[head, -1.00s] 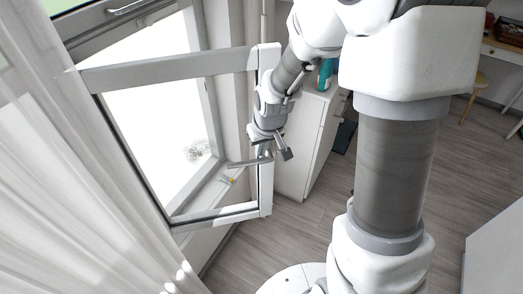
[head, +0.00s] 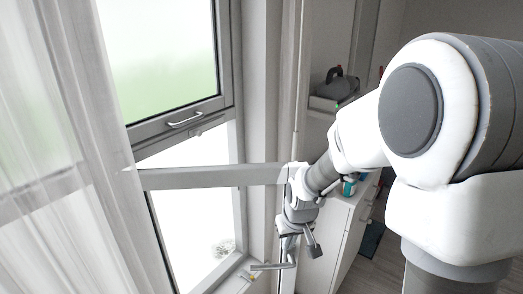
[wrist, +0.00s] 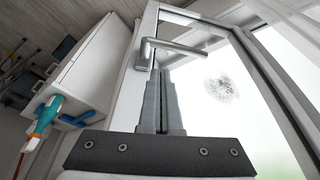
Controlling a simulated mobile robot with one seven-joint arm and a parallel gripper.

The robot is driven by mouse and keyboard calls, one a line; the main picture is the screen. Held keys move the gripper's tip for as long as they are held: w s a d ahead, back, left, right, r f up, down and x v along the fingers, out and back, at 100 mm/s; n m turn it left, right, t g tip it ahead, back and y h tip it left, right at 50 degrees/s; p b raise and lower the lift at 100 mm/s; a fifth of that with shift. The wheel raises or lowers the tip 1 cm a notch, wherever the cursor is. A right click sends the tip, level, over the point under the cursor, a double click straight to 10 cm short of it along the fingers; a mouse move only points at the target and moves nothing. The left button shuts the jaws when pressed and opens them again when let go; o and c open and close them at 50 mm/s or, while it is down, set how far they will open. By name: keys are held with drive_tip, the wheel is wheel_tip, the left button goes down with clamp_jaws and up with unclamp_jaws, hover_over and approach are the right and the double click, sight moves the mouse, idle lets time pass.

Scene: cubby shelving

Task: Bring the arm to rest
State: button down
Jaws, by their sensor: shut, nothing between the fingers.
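My gripper (wrist: 160,78) is shut and empty, its two grey fingers side by side in the wrist view. In the head view my gripper (head: 291,252) hangs at the free edge of the open window sash (head: 210,178). The sash's lever handle (head: 268,267) is close to the fingertips. In the wrist view the handle (wrist: 178,47) is just beyond the fingertips; I cannot tell whether they touch. My arm is stretched out from the right of the head view.
A white cabinet (head: 335,235) stands right behind the sash, with a teal bottle (head: 349,186) on it. The bottle also shows in the wrist view (wrist: 46,115). A sheer curtain (head: 70,160) hangs at the left. A fixed upper window pane (head: 160,55) is above the opening.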

drive_tip(key=s+d+r+m+t, duration=0.1)
drive_tip(key=s+d+r, duration=0.1)
drive_tip(key=s+r, duration=0.7)
drive_tip(key=s+d+r+m+t, duration=0.1)
drive_tip(key=s+d+r, duration=0.1)
drive_tip(key=s+r, duration=0.7)
drive_tip(key=shift+s+d+h, duration=0.2)
drive_tip(key=shift+s+h, duration=0.1)
drive_tip(key=shift+s, duration=1.05)
drive_tip(key=shift+r, duration=0.1)
drive_tip(key=shift+a, duration=0.15)
